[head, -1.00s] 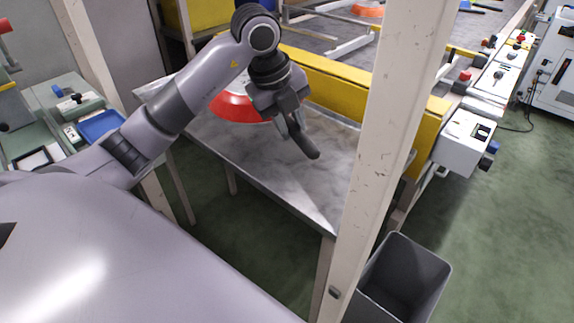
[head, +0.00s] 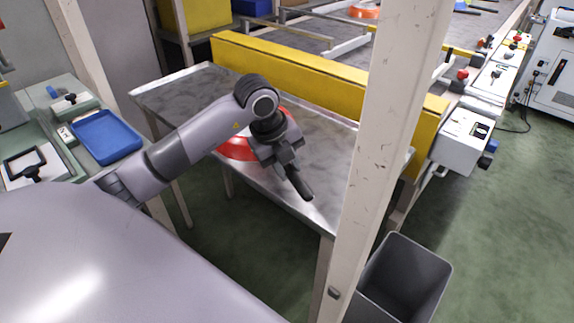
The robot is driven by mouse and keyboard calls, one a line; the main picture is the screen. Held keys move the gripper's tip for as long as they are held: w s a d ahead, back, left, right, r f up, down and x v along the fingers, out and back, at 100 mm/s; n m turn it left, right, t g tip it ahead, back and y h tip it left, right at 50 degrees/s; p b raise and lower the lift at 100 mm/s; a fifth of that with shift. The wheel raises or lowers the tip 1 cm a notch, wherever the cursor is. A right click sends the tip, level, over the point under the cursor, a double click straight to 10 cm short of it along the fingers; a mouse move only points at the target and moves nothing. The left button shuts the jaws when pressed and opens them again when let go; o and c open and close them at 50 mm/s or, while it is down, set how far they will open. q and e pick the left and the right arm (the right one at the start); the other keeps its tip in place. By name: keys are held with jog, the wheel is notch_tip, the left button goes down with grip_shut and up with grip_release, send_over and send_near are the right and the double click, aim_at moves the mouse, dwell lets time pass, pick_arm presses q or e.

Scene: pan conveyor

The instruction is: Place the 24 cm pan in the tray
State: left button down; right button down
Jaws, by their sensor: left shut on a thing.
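A red pan (head: 238,149) with a dark handle (head: 301,187) is partly hidden behind my left arm, over the near edge of the metal table. My left gripper (head: 287,166) is shut on its handle, whose end sticks out to the lower right. I cannot tell the pan's height above the table or read its size. A blue tray (head: 107,137) lies on the greenish bench at the left, apart from the pan, and looks empty. My right gripper is not in view.
The metal table (head: 190,88) has bare surface around the arm. A cream post (head: 385,130) stands right of the gripper. A yellow rail (head: 300,68) runs behind the table. A grey bin (head: 402,285) stands front right. Another orange-red pan (head: 364,11) is far back.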

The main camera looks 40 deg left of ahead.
pick_arm(q)
jog(key=shift+w+r, duration=0.1)
jog(key=c, duration=0.9)
grip_release()
jog(key=p+v, duration=0.1)
jog(key=v, duration=1.1)
